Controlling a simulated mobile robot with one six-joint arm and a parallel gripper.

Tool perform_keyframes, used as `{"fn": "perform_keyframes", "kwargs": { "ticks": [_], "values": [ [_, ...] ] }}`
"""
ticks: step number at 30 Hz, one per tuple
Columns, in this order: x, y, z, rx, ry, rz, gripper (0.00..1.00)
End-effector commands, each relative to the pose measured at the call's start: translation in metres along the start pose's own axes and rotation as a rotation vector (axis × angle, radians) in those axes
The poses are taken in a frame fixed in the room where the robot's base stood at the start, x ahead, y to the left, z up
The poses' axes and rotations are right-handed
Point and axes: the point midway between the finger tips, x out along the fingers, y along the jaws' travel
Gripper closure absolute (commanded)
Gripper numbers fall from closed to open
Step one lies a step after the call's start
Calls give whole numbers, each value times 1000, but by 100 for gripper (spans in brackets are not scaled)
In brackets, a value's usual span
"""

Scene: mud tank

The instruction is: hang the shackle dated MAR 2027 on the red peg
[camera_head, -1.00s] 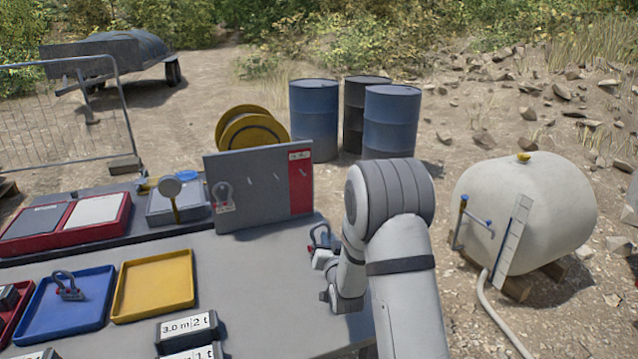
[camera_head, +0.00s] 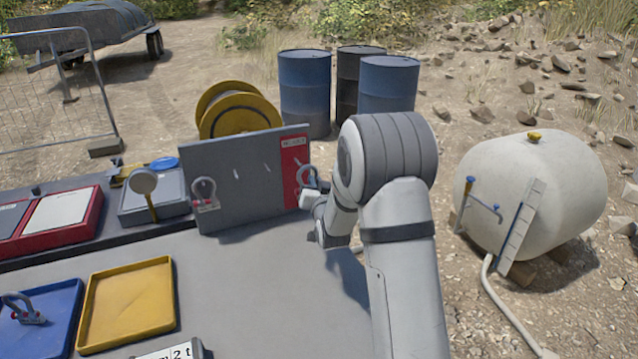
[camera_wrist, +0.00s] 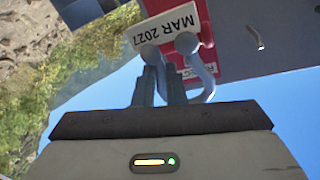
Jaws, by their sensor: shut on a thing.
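My gripper (camera_head: 308,197) is at the right end of the upright grey board (camera_head: 235,178), in front of its red strip (camera_head: 291,155). It is shut on a shackle (camera_head: 308,174). In the wrist view my gripper's fingers (camera_wrist: 158,78) hold the shackle (camera_wrist: 207,78), and its white tag (camera_wrist: 166,32) reads MAR 2027. The red strip (camera_wrist: 207,52) is close behind it. The peg on the red strip is hidden, and I cannot tell whether the shackle touches it. Another shackle (camera_head: 204,191) hangs at the board's left; a third (camera_head: 22,310) lies in the blue tray.
A yellow tray (camera_head: 128,305) and the blue tray (camera_head: 60,335) are at the table's front left. A scale with a round dial (camera_head: 144,181) stands left of the board. The table before the board is clear.

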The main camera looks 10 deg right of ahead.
Motion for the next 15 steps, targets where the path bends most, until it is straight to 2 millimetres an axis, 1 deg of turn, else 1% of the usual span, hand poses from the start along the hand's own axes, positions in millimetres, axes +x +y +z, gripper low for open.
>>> {"fn": "perform_keyframes", "kwargs": {
  "ticks": [15],
  "values": [
    [31,-4,2,0,2,3,100]
  ]
}}
